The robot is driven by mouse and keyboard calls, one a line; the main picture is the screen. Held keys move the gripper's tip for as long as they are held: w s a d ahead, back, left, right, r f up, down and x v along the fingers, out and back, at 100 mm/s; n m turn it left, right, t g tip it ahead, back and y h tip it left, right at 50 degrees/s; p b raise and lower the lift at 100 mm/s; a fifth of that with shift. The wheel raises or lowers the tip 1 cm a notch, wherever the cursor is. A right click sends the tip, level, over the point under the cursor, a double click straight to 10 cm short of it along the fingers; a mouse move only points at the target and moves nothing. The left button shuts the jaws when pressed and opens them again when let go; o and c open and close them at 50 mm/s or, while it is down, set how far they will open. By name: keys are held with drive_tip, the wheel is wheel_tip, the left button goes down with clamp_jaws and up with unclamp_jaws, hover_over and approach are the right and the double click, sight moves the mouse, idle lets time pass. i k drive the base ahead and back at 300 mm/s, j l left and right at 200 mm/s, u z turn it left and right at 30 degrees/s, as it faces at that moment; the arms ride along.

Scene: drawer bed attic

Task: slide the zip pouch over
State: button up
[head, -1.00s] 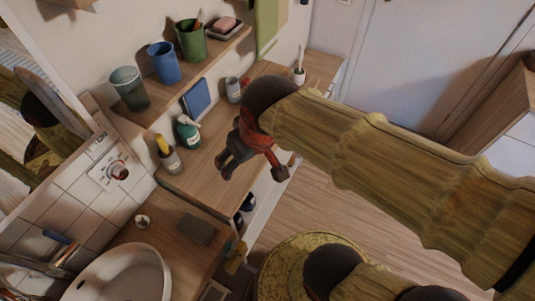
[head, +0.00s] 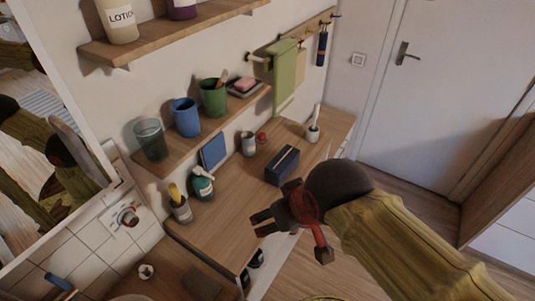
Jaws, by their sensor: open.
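The zip pouch (head: 282,166), dark blue with a black strip along its top, sits on the wooden counter (head: 228,215) in the head view. It is towards the counter's far end, near the front edge. My gripper (head: 258,222) is open and empty, over the counter's front edge. It is nearer the camera than the pouch and apart from it, with its fingers pointing left. Nothing hides the pouch's top and near side.
A grey cup (head: 248,144) and a small red item (head: 261,137) stand behind the pouch. A white pot with a brush (head: 313,132) is to its right. A green bottle (head: 202,185) and a cup (head: 181,208) stand left. A shelf (head: 190,140) overhangs the back.

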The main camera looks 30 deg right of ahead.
sight(279, 169)
drive_tip(key=i+l+z, duration=0.45)
drive_tip(key=i+l, duration=0.3)
